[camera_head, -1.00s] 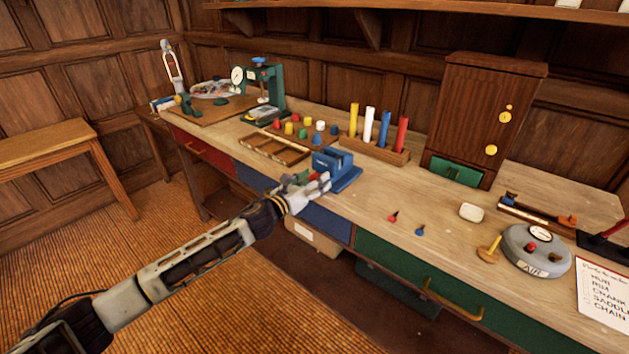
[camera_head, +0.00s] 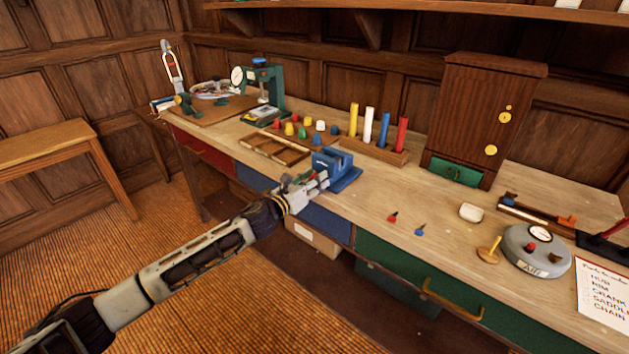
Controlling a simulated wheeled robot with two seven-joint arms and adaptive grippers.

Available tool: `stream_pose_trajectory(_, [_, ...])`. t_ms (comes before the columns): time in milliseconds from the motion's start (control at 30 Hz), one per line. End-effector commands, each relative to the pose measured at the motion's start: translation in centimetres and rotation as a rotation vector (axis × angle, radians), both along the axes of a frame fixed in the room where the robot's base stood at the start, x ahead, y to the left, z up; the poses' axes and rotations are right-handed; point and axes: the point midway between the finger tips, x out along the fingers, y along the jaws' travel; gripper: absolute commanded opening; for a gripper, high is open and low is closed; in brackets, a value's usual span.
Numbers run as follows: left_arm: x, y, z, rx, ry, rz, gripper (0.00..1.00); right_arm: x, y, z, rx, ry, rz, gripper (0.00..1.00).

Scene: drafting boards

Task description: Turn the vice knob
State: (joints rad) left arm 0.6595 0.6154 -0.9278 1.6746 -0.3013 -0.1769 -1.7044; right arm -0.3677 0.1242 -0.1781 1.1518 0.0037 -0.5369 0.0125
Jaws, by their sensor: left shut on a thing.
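The blue vice (camera_head: 336,163) stands at the front edge of the workbench, near the middle of the view. My left gripper (camera_head: 314,181) reaches in from the lower left to the vice's front left side. Its fingers are shut on the vice knob, which they mostly hide. My right gripper is not in view.
Behind the vice are a wooden tray (camera_head: 275,149) and several coloured pegs. A rack (camera_head: 384,150) of coloured rods stands at its back right. A wooden cabinet (camera_head: 483,105) stands farther back.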

Motion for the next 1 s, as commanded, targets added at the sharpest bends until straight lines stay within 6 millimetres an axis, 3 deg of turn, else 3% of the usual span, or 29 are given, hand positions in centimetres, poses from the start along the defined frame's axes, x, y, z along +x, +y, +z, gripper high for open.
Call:
stream_pose_trajectory(633, [0.1,0.1,0.0,-0.189,0.139,0.001,0.17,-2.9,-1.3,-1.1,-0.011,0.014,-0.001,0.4])
stream_pose_trajectory(1000, [0.2,0.2,0.0,-0.4,0.291,0.002,0.17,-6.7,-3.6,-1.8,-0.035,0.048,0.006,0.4])
